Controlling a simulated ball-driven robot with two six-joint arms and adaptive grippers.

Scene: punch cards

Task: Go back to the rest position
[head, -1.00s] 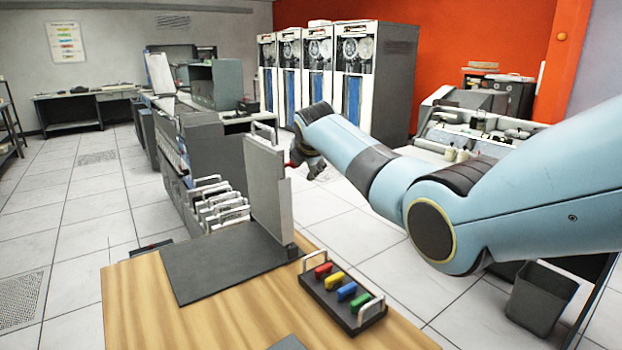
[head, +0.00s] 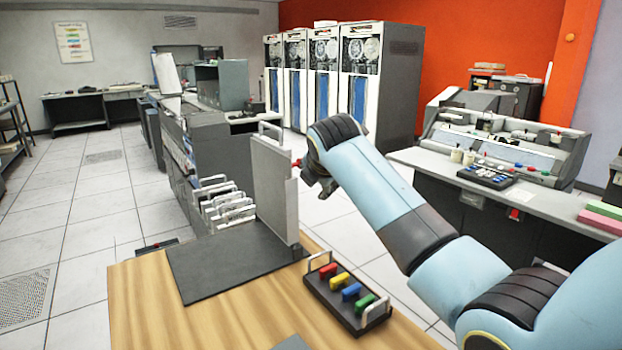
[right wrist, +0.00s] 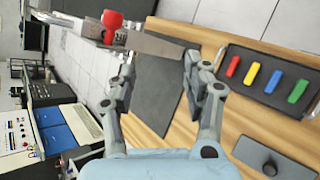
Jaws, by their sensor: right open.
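My right gripper (head: 318,180) is up in the air just right of the upright grey panel (head: 275,188) in the head view. In the right wrist view its two fingers (right wrist: 160,65) stand apart with nothing between them, so it is open and empty. The panel's edge (right wrist: 155,45) passes beyond the fingertips there, with a red knob (right wrist: 112,19) near it. Whether the fingers touch the panel I cannot tell, but they seem apart. My left gripper is not in view.
The wooden table (head: 140,315) holds a dark flat plate (head: 225,265) and a black tray (head: 320,292) with red, yellow, blue and green pieces. Several white-handled cards (head: 225,205) stand in a grey machine behind. A control console (head: 500,145) stands at right.

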